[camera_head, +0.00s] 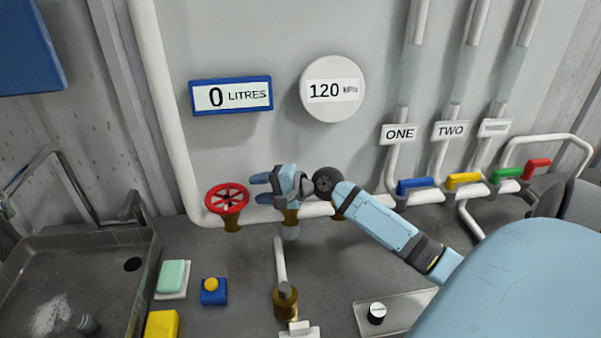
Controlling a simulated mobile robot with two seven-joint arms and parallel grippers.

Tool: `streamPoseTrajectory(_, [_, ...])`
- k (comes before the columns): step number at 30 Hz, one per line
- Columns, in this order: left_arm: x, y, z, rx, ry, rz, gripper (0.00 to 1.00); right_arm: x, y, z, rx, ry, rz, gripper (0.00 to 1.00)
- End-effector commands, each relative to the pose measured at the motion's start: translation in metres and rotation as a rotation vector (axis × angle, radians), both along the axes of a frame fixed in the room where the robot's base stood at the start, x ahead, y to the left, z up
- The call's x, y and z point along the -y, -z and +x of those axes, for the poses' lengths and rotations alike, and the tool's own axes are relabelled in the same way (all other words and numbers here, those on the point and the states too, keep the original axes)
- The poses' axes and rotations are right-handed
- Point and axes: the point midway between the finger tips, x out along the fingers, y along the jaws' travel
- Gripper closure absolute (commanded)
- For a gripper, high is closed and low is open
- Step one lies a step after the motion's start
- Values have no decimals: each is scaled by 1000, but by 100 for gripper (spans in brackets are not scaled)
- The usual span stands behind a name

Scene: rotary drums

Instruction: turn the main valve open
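The main valve is most likely the red handwheel (227,199), on a brass fitting on the white pipe at the foot of the wall. My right gripper (259,188) comes in from the right and points left. Its two blue fingers are apart, with nothing seen between them. The fingertips are just right of the wheel's rim, with a small gap showing. The gripper covers part of the pipe and a brass fitting behind it. My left gripper is not in view.
A gauge (206,97) reads "0 LITRES"; a round dial (317,110) reads 120. Blue (414,186), yellow (463,180), green (507,175) and red (538,166) handles line the right pipes. A sink (147,253) is at left. A blue box with yellow button (211,285) stands in front.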

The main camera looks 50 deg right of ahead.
Motion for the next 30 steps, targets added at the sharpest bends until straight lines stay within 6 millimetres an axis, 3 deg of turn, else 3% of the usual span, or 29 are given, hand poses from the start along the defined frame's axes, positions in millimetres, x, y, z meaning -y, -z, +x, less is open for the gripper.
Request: streamPoseTrajectory(30, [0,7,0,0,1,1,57,37,4,-62,-6,-1,-3,55])
